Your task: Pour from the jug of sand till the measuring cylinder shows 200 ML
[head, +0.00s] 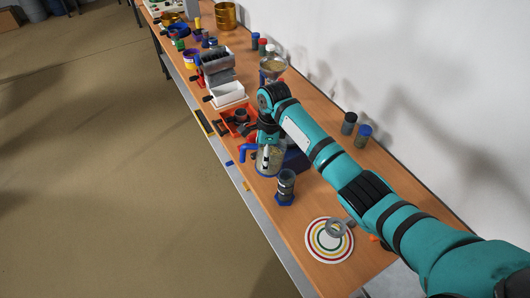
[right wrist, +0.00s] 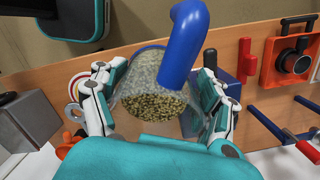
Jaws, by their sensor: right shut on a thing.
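The clear jug (head: 271,162) holds pale yellow-green granules and has a blue handle (head: 246,152). My right gripper (head: 264,138) is shut on the jug, with a finger on each side of its body in the right wrist view (right wrist: 162,80). In the head view the jug looks roughly upright; I cannot tell whether its base touches the table. The measuring cylinder (head: 287,183), dark-looking with a blue base, stands upright on the table in front of the jug, apart from it. Its level and scale are too small to read. My left gripper is not in view.
A round mat with coloured rings (head: 314,247) lies on the wooden table, with a small round item on it. Two dark lidded jars (head: 363,137) stand by the wall.

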